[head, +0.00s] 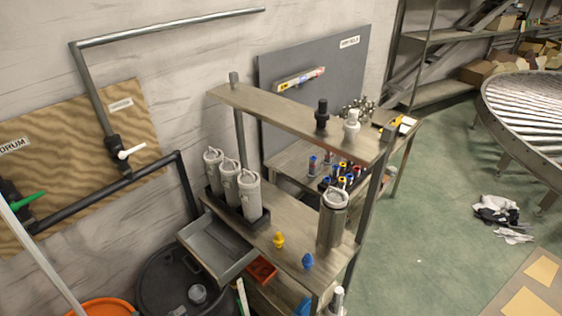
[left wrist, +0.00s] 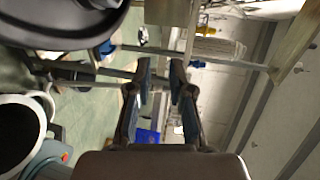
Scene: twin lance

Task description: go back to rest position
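My left gripper (left wrist: 161,78) shows in the left wrist view. Its two dark fingers point away from the camera with a gap between them, and nothing is held in the gap. In the head view I cannot make out either gripper clearly. My right gripper shows in neither view. The task names no object.
In the head view, a shelf bench (head: 285,222) holds grey canisters (head: 228,181), a metal cylinder (head: 333,218), and yellow and blue fittings. A black drum (head: 165,280) and an orange bucket (head: 105,307) stand at lower left. A roller conveyor (head: 530,105) stands right; green floor (head: 430,220) is largely clear.

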